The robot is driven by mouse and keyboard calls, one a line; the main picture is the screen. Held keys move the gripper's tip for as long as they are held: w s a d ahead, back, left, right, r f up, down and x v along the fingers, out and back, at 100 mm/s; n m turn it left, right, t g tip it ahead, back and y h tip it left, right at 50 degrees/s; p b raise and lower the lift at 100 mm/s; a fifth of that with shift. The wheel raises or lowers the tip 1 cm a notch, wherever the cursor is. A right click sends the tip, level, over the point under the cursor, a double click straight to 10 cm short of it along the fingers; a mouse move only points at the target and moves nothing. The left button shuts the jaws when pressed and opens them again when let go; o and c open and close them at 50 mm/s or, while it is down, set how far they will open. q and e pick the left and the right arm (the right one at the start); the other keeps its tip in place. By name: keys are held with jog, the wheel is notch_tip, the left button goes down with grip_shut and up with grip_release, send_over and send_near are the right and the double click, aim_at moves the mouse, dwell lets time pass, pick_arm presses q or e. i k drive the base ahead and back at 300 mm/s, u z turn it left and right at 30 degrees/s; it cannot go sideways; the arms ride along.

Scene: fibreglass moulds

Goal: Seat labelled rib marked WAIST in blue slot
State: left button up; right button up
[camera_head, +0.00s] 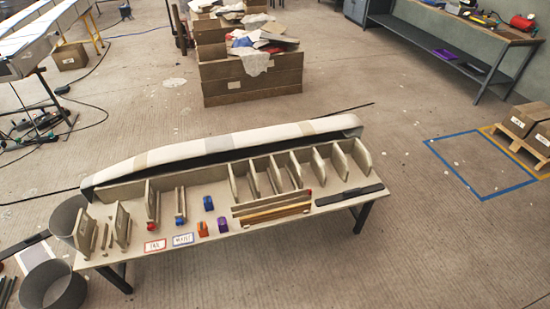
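A pale workbench (270,228) holds a long mould (220,146) along its back edge, with several upright rib-like panels in front. A blue marker (180,220) stands at the front of a narrow pair of uprights (180,202), which looks like the blue slot. A red marker (151,226) stands at the upright to its left. A blue-edged card (183,239) seems to read WAIST; a red-edged card (154,245) lies beside it, its word hard to read. Loose-looking panels (121,225) stand at the left end. I cannot read WAIST on any rib. Neither gripper shows.
Blue (208,203), purple (222,223) and orange (202,229) blocks sit mid-bench. Wooden strips (270,215) and a dark bar (349,195) lie to their right. Grey bins (52,285) stand at the left. A wooden crate (252,85) stands behind.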

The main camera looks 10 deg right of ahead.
aim_at(352, 126)
jog(key=u, duration=0.8)
jog(key=i, duration=0.55)
jog(key=z, duration=0.55)
jog(key=i, duration=1.45)
jog(key=u, duration=0.8)
